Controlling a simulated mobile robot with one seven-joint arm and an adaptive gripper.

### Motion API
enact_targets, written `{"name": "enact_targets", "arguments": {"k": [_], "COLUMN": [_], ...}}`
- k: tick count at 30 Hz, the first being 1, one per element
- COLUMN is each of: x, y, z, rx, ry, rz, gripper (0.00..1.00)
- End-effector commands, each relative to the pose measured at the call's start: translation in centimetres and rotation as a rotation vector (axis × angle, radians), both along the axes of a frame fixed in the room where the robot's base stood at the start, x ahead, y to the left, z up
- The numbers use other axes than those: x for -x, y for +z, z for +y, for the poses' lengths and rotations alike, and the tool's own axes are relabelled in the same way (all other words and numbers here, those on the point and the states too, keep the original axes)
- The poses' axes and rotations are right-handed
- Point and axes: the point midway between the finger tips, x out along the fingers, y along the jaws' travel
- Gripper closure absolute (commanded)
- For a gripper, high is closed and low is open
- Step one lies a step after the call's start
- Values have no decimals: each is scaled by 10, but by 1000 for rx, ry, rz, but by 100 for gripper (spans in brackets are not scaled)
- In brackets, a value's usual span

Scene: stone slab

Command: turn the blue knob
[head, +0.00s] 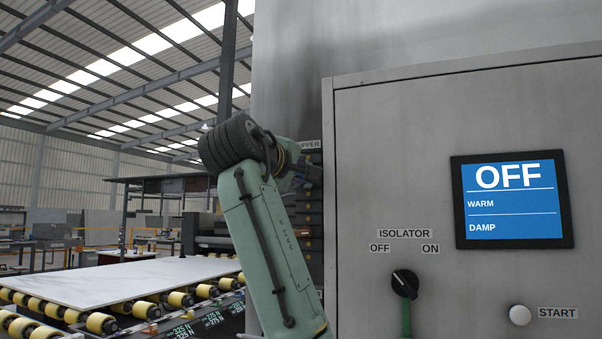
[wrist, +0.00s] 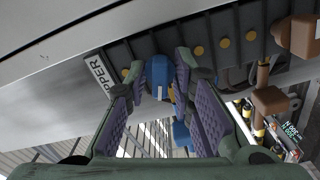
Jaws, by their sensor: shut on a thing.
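The blue knob (wrist: 158,76) is at the top centre of the wrist view, on a dark strip with yellow round studs. A white mark shows on its face. My gripper (wrist: 161,68) has its two purple-padded fingers on either side of the knob and is shut on it. Another blue part (wrist: 182,136) shows lower down between the fingers; I cannot tell what it belongs to. A label (wrist: 99,77) ending in "PPER" is left of the knob. In the head view my arm hides the knob and most of the gripper.
A grey cabinet carries a screen (head: 514,199) reading OFF, WARM, DAMP, a black isolator switch (head: 405,283) and a white START button (head: 520,315). A pale stone slab (head: 120,281) lies on yellow rollers at left. Brown blocks (wrist: 270,101) stick out right of my fingers.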

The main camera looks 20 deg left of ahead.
Motion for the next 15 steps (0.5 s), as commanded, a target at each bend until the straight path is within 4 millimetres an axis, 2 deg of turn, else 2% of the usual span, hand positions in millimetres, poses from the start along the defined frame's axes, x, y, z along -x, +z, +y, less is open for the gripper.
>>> {"name": "enact_targets", "arguments": {"k": [9, 10, 15], "x": [1, 1, 1], "y": [1, 1, 1], "z": [1, 1, 1], "rx": [1, 1, 1], "ry": [3, 3, 3], "rz": [-2, -2, -2], "gripper": [100, 77, 69]}}
